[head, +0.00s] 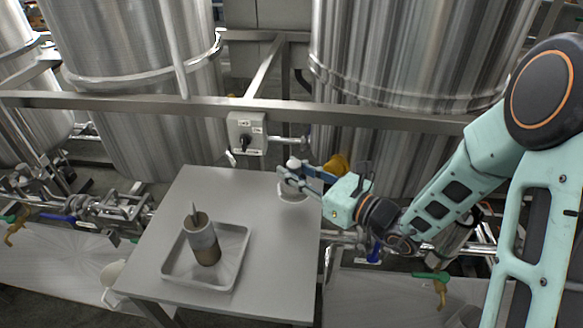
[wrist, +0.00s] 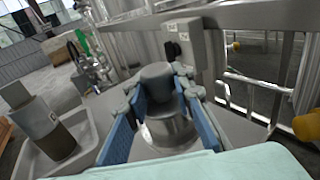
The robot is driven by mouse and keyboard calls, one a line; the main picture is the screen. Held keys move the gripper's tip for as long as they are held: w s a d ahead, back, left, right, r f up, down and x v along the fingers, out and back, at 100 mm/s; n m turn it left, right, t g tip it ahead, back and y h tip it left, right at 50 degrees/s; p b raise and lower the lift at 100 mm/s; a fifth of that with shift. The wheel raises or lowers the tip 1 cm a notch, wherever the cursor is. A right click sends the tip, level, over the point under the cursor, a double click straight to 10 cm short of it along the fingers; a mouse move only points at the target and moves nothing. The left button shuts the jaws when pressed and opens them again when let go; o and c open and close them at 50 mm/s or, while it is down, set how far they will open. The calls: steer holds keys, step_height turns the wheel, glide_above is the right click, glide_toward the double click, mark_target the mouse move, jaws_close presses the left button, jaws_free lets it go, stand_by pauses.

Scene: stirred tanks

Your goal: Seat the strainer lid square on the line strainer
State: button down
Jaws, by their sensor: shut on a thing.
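My gripper (head: 287,177) is shut on a grey round knob (wrist: 155,78), one finger on each side. It is over the far right part of the table. Below the knob is a wider pale metal round piece (wrist: 172,132), which looks like the strainer lid; it also shows under the fingers in the head view (head: 291,196). I cannot tell whether it touches anything beneath. I cannot clearly make out the line strainer; it may be hidden under the held piece.
A grey tray (head: 239,246) on the table (head: 265,285) holds an upright cylinder (head: 204,243), brown below and grey above, with a thin piece sticking up. A switch box (head: 246,135) and rail stand behind the table. The table's front right is clear.

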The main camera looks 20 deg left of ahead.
steer(key=s+d+r+p, duration=0.7)
steer(key=s+p, duration=0.2)
steer(key=p, duration=0.4)
steer(key=shift+d+r+p, duration=0.2)
steer(key=shift+r+p, duration=0.05)
steer(key=shift+p, duration=0.05)
